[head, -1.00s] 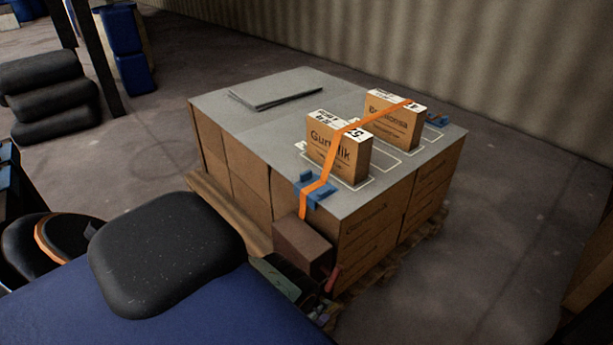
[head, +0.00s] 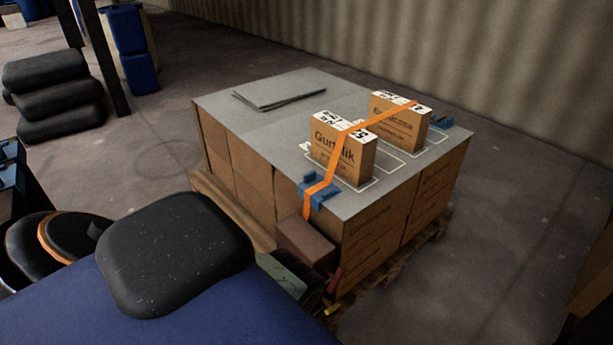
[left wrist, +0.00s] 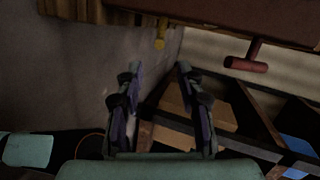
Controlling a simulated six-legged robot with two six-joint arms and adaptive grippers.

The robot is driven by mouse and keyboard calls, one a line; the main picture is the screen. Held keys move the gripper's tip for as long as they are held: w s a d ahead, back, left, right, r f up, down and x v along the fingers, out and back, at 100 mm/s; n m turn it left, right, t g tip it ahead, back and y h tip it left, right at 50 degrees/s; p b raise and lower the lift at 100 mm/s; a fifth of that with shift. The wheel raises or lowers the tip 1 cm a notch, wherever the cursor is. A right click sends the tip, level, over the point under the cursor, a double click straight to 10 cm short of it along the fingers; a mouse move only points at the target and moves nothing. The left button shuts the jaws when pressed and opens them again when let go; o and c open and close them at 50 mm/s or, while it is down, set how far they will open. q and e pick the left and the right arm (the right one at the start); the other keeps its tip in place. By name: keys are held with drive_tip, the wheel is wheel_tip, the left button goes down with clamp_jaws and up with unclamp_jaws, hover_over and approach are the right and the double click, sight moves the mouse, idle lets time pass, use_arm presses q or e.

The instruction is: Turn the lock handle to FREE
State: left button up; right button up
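A red T-shaped handle (left wrist: 247,58) sticks out from under a dark red-brown box in the left wrist view, right of the gripper. It is probably the lock handle; no FREE marking is readable. It also shows small in the head view (head: 334,281), low beside the brown box (head: 306,243) on the pallet load's near corner. My left gripper (left wrist: 158,72) is open and empty, its two fingers apart. The handle lies outside the fingers, not touching them. My right gripper is not in view.
The pallet load (head: 270,140) carries two cartons, Gurmlik (head: 342,160) and another (head: 399,122), under an orange strap (head: 335,165) with blue clips. A small yellow part (left wrist: 160,34) hangs ahead of the gripper.

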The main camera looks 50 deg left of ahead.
sight(332, 309)
use_arm(q)
drive_tip(key=shift+w+r+n+p, duration=0.25)
drive_tip(key=shift+w+n+p, duration=0.05)
drive_tip(key=shift+w, duration=0.05)
drive_tip(key=shift+c, duration=0.6)
drive_tip(key=w+r+n+g+p, duration=0.2)
drive_tip(key=n+p, duration=0.1)
drive_tip(key=w+r+n+g+p, duration=0.1)
drive_tip(key=n+p, duration=0.1)
drive_tip(key=shift+w+a+r+g, duration=0.3)
drive_tip(key=c, duration=0.5)
drive_tip(key=r+n+g+p, duration=0.1)
drive_tip(key=n, duration=0.1)
drive_tip(key=r+n+g+p, duration=0.1)
drive_tip(key=n, duration=0.1)
drive_tip(key=r+n+g+p, duration=0.1)
drive_tip(key=r+p, duration=0.1)
drive_tip(key=shift+w+d+n, duration=0.2)
drive_tip(key=shift+d+n, duration=0.05)
drive_tip(key=shift+n, duration=0.15)
clamp_jaws()
drive_tip(key=shift+n+g+h, duration=0.3)
drive_tip(key=shift+n+g, duration=0.4)
drive_tip(key=shift+n, duration=0.1)
drive_tip(key=b+x, duration=0.4)
drive_tip(key=x, duration=0.5)
drive_tip(key=shift+w+d+b, duration=0.15)
drive_tip(key=shift+b, duration=0.25)
